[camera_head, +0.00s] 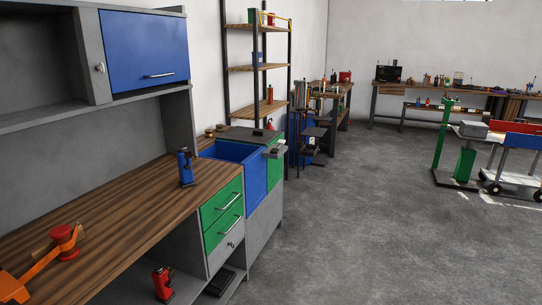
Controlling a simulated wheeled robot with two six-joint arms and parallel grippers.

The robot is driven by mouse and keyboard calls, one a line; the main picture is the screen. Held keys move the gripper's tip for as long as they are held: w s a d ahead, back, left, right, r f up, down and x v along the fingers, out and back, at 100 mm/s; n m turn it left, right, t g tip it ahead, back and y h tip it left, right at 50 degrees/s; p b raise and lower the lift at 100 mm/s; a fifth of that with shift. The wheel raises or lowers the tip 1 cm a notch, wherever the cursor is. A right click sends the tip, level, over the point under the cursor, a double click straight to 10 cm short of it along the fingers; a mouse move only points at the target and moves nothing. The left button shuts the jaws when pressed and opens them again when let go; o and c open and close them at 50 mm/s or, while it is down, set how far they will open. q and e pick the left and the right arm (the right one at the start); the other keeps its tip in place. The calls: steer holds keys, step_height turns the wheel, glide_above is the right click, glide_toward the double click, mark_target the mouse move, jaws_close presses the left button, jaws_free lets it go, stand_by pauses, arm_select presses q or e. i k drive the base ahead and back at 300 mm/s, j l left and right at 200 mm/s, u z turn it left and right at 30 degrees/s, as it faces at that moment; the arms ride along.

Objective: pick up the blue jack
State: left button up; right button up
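The blue jack (185,167) stands upright on the wooden worktop (120,205), near its right front edge and just left of the blue sink (235,153). Its front and top show, with nothing covering it. Neither of my grippers can be made out in the head view, so where they are relative to the jack does not show.
An orange and red object (62,242) lies on the worktop at the near left. A red jack (162,283) stands on the shelf below. A blue wall cabinet (144,48) hangs above the bench.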

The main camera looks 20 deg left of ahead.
mark_target(186, 177)
steer(key=i+l+u, duration=0.15)
steer(key=i+u, duration=0.35)
steer(key=i+l+u, duration=0.35)
steer(key=i+u, duration=0.15)
steer(key=i+l+u, duration=0.95)
steer(key=l, duration=0.3)
steer(key=i+l+u, duration=0.15)
steer(key=l+u, duration=0.35)
steer(key=l, duration=0.25)
steer(key=i+l+u, duration=0.5)
steer(key=i+l, duration=0.2)
